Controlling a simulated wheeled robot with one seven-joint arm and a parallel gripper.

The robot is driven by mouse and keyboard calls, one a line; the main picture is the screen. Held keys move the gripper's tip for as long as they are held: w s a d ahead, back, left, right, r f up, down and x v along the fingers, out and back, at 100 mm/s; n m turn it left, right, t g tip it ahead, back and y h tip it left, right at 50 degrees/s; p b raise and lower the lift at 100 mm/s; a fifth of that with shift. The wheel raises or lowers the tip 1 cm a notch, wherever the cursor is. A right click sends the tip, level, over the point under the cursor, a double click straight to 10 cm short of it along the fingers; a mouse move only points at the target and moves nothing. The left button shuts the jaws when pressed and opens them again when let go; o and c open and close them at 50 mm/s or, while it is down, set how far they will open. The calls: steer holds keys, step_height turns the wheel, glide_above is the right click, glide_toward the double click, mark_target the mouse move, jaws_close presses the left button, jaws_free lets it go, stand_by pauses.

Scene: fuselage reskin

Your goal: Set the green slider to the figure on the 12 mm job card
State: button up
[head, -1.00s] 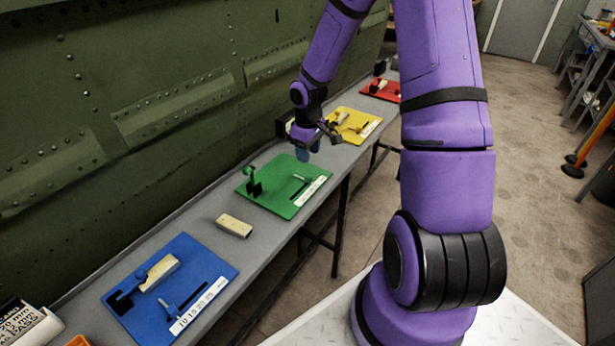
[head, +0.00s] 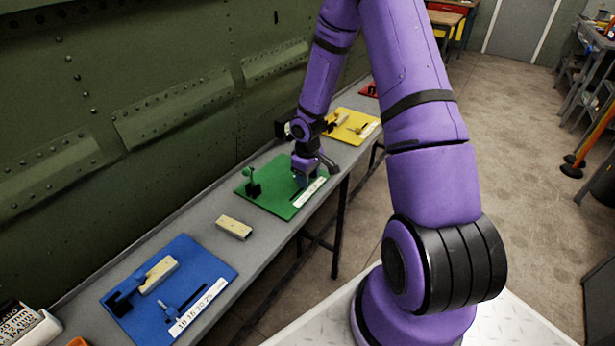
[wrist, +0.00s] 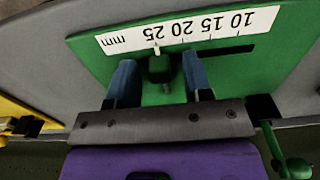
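The green slider (wrist: 160,68) is a small dark green knob on the green board (head: 262,198). In the wrist view its white pointer is by the 25 end of the upside-down scale (wrist: 188,30), marked 10, 15, 20, 25 mm. The slot runs from it towards the 10 end. My gripper (wrist: 158,78) is open, with one blue finger on each side of the knob and gaps visible. In the head view my gripper (head: 305,180) is low over the green board and hides the slider. I cannot make out a 12 mm job card.
A blue board (head: 205,255) with its own slider and a yellow board (head: 362,117) lie along the grey bench (head: 200,222). A loose beige block (head: 234,227) lies between blue and green. A card box (head: 28,328) stands lower left. The green riveted wall (head: 120,90) runs behind.

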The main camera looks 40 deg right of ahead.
jaws_close()
steer(key=shift+s+a, duration=0.2)
steer(key=shift+a, duration=0.4)
steer(key=shift+s+a, duration=0.2)
steer(key=shift+a, duration=0.35)
steer(key=shift+o, duration=0.5)
jaws_free()
steer(key=shift+r, duration=0.15)
step_height(320, 180, up, 11)
steer(key=shift+f, duration=0.2)
